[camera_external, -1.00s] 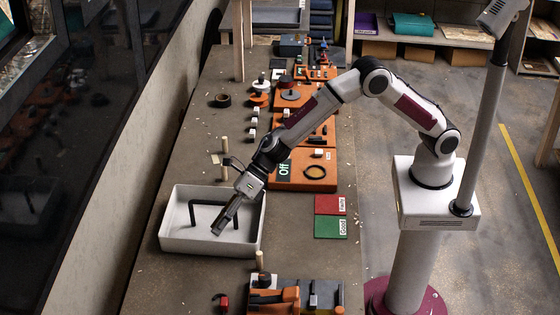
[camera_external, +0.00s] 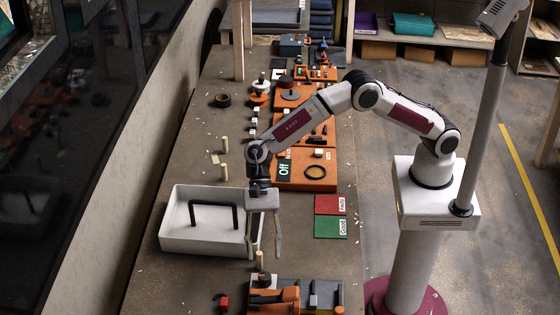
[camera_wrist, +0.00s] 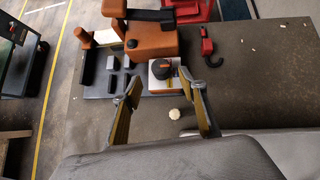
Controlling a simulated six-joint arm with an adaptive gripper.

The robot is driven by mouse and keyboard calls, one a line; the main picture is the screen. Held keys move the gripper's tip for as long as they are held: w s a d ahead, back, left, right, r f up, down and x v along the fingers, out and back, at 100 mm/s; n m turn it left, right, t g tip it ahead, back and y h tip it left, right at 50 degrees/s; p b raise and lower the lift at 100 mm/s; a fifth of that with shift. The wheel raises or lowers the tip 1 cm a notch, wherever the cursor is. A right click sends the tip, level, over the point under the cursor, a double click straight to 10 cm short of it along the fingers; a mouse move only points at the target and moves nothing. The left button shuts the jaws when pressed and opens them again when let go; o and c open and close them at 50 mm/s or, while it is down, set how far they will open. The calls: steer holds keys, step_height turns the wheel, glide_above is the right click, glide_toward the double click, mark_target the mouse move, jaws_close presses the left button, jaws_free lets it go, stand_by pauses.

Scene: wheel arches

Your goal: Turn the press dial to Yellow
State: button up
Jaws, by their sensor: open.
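The press dial (camera_wrist: 161,71) is a dark round knob with an orange mark, on a white square plate. Some yellow shows beside it. In the external view the dial (camera_external: 264,280) is small, at the near end of the bench beside the orange press (camera_external: 276,300); its setting cannot be read there. My gripper (camera_external: 265,252) points down, open and empty, above and just behind the dial. In the wrist view my gripper's (camera_wrist: 164,84) fingers stand either side of the dial, apparently not touching it.
A wooden peg (camera_external: 259,260) stands upright close by the fingers; its top (camera_wrist: 174,113) shows between them in the wrist view. A white tray (camera_external: 172,245) with a black handle-shaped bar lies left. Red and green mats (camera_external: 330,227) lie right. A red item (camera_external: 223,302) lies left of the press.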

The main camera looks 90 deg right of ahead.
mark_target(265, 274)
steer(key=shift+a+f, duration=0.1)
stand_by(0.3)
steer(key=shift+x, duration=3.75)
steer(key=c, duration=1.1)
